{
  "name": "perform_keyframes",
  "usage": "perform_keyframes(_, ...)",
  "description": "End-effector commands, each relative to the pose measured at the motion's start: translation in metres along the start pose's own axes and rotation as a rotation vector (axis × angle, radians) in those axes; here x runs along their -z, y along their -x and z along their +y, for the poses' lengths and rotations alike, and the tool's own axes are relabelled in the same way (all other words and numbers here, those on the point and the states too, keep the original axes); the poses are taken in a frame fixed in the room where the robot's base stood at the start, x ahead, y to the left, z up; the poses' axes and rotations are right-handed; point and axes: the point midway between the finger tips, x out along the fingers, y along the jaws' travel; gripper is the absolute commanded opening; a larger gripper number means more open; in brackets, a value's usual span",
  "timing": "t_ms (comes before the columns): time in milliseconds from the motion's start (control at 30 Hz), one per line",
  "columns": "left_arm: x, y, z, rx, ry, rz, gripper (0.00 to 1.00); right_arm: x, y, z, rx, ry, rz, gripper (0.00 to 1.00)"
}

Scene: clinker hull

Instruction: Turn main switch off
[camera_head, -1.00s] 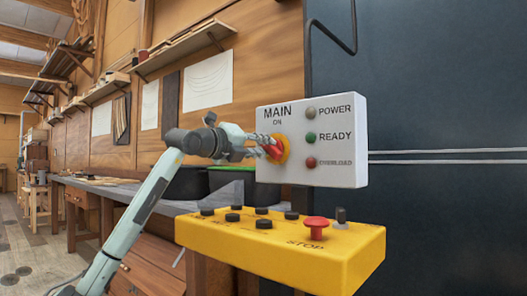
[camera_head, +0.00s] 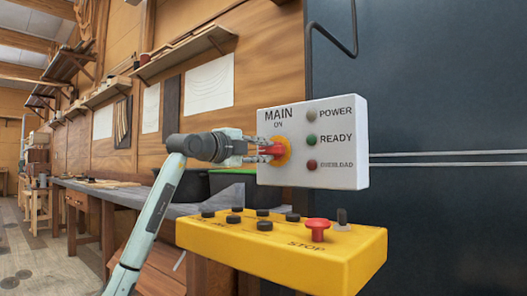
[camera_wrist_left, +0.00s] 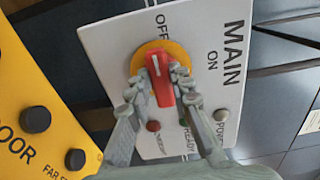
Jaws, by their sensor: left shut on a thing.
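The main switch is a red handle (camera_head: 275,150) on a round yellow plate, on the left of a white panel (camera_head: 338,173). In the left wrist view the handle (camera_wrist_left: 161,84) lies between the fingers of my left gripper (camera_wrist_left: 160,98), which is shut on it. Its white mark is at the end towards the word OFF, and the handle lies across the direction of the word ON. In the head view my left gripper (camera_head: 262,151) reaches the handle from the left and hides the OFF side. My right gripper is not in view.
The panel has POWER, READY and OVERLOAD lamps (camera_head: 312,140). Below it is a yellow control box (camera_head: 330,258) with black buttons and a red STOP button (camera_head: 318,228), close under my left gripper. A workbench (camera_head: 150,197) runs along the wall behind.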

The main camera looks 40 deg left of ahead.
Motion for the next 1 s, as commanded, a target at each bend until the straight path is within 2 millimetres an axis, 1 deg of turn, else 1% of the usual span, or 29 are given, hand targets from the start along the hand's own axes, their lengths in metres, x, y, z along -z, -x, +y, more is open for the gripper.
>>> perform_keyframes(500, -0.0011, 0.0003, -0.0007, 0.002, 0.022, -0.002, 0.00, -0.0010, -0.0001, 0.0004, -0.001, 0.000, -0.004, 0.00)
perform_keyframes(533, -0.0011, 0.0004, -0.0007, 0.002, 0.022, -0.002, 0.22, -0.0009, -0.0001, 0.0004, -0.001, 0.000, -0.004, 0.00)
perform_keyframes(700, -0.0008, 0.0003, -0.0005, 0.002, 0.021, -0.002, 0.41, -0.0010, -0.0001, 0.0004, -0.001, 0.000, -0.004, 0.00)
perform_keyframes(1000, -0.0006, 0.0016, -0.0001, 0.001, 0.020, -0.001, 0.41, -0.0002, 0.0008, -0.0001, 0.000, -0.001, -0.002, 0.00)
